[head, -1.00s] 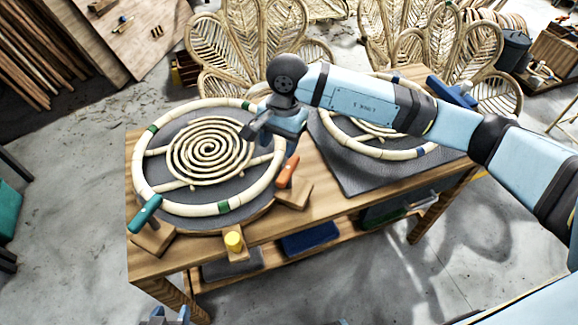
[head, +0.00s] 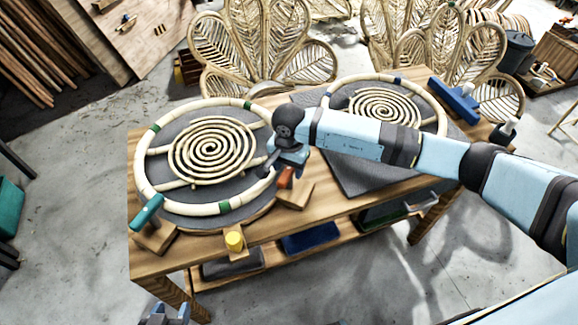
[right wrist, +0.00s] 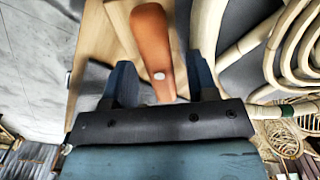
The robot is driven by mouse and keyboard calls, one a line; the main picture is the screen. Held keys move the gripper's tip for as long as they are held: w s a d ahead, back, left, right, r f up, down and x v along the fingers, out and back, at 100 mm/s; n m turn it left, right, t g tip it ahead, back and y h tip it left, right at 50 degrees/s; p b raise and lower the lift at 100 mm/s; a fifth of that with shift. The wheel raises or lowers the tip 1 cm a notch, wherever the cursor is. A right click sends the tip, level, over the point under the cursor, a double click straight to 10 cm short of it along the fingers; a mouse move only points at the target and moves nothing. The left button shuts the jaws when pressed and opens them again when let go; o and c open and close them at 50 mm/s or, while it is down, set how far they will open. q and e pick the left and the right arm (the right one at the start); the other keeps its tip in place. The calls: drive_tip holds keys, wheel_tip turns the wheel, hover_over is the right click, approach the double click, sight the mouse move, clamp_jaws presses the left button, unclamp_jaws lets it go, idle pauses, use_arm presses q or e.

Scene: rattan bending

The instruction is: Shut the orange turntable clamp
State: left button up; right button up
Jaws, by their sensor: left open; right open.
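The orange clamp handle (head: 286,178) is on a wooden block at the right front of the left turntable (head: 190,215). In the right wrist view the orange handle (right wrist: 153,45) lies between the two fingers of my right gripper (right wrist: 160,85), which is open around it. I cannot tell whether the fingers touch it. In the head view my right gripper (head: 285,160) covers part of the handle. A rattan ring with a spiral (head: 211,149) lies on the turntable. My left gripper (head: 165,314) is open and empty at the bottom edge, away from the table.
A teal clamp handle (head: 147,211) and a yellow knob (head: 234,240) sit along the turntable's front. A second rattan ring (head: 350,149) lies on a grey mat at the right. Rattan chair backs (head: 265,60) stand behind the table. The floor at front is clear.

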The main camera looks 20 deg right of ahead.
drive_tip(key=shift+f, duration=0.35)
drive_tip(key=c, duration=0.9)
